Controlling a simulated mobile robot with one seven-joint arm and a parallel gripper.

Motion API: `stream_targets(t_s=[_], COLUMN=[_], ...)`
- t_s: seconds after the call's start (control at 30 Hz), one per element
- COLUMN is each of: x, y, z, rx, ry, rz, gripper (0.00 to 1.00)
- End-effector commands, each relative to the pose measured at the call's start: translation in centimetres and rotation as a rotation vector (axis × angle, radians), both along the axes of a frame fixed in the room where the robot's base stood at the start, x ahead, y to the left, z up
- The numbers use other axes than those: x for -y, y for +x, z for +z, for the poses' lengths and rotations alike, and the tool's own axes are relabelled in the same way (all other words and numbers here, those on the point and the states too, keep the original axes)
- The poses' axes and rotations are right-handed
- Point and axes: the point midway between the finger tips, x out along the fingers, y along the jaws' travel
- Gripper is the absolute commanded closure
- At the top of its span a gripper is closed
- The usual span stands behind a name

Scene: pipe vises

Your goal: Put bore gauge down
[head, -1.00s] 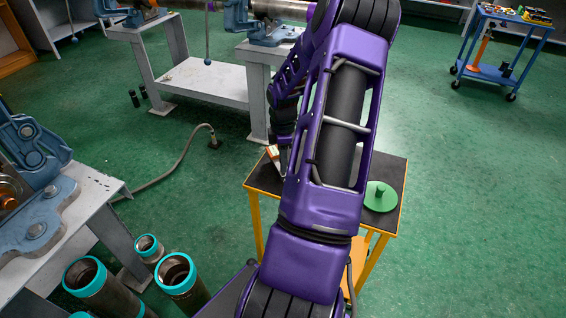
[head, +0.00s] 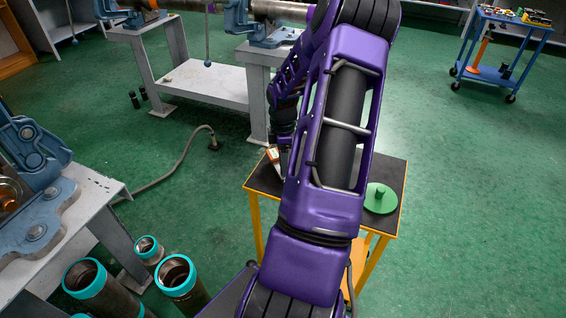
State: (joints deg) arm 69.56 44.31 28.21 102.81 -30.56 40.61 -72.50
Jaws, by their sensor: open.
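The small table (head: 397,187) has a dark top and yellow legs. A green disc (head: 380,203) with a short upright knob lies on its right side. A small orange and white item (head: 272,155) shows at the table's back left edge, right beside my gripper. My gripper (head: 283,155) is over that back left part of the table, mostly hidden behind my purple arm. It is open. I cannot make out the bore gauge for sure; the middle of the tabletop is hidden by my arm.
Pipes with teal ends (head: 176,271) stand at the lower left beside a grey bench with a blue vise (head: 35,150). More vise benches (head: 205,82) stand behind. A hose (head: 170,172) lies on the floor. A blue cart (head: 500,50) is at the far right. Floor right of the table is clear.

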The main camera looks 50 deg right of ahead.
Motion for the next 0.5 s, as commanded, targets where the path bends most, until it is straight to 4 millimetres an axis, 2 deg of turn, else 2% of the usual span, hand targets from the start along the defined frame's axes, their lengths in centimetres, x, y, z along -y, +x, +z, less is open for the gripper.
stream_targets(t_s=[0.3,0.5], x=[0.1,0.1], y=[0.0,0.0], z=[7.0,10.1], rx=[0.002,0.002], ry=[-0.004,-0.003], rz=[-0.002,-0.002], gripper=[0.39,0.39])
